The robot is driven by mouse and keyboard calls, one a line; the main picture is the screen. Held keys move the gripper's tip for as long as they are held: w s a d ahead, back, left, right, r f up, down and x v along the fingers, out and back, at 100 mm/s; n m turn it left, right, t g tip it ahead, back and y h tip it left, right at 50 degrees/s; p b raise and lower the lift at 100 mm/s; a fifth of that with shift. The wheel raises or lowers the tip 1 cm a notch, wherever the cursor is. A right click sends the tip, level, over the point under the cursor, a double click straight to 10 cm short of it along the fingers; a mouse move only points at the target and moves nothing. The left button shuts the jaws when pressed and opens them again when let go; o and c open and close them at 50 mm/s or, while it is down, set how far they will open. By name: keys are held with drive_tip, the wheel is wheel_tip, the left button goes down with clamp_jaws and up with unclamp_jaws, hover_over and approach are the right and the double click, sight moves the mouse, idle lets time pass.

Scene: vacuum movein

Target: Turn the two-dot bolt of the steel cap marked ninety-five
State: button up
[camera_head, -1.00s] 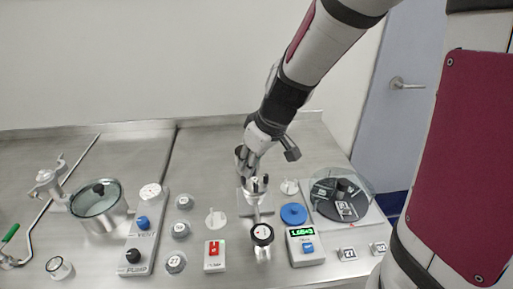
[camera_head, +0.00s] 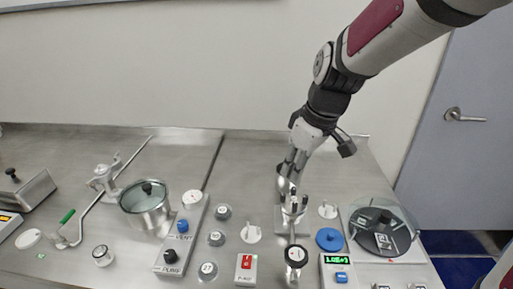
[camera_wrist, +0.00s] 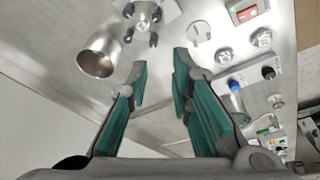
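Several steel caps stand in a column left of centre in the head view: a far one (camera_head: 223,212), a middle one (camera_head: 216,238) and a near one (camera_head: 208,270). Their numbers and any bolt dots are too small to read surely. Two steel caps also show at upper right in the wrist view, one (camera_wrist: 262,38) beside another (camera_wrist: 225,55). My gripper (camera_head: 287,186) is right of the caps, beside a steel bracket with upright posts (camera_head: 293,208). In the wrist view my gripper (camera_wrist: 160,68) has its teal-padded fingers apart with nothing between them.
An open steel cup (camera_wrist: 98,55) lies close to my left finger. A red switch box (camera_head: 245,266), a round black-rimmed gauge (camera_head: 296,255), a blue disc (camera_head: 329,239) and a digital meter (camera_head: 338,272) stand nearby. A lidded pot (camera_head: 146,205) is left of the valve panel (camera_head: 181,245).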

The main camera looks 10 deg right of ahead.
sight(283, 194)
drive_tip(key=w+a+r+n+g+h+p, duration=0.2)
drive_tip(key=w+a+n+g+h+p, duration=0.15)
drive_tip(key=a+n+h+p, duration=0.5)
drive_tip(key=d+f, duration=0.2)
drive_tip(key=f, duration=0.2)
drive_tip(key=d+f+n+y, duration=0.1)
drive_tip(key=d+f, duration=0.1)
drive_tip(key=f, duration=0.2)
drive_tip(key=d+f+y+b, duration=0.1)
drive_tip(key=d+f, duration=0.2)
drive_tip(key=f, duration=0.2)
drive_tip(key=shift+w+f+n+y, duration=0.1)
drive_tip(key=shift+w+n+y, duration=0.15)
drive_tip(key=shift+w+n, duration=0.1)
drive_tip(key=shift+c, duration=0.5)
clamp_jaws()
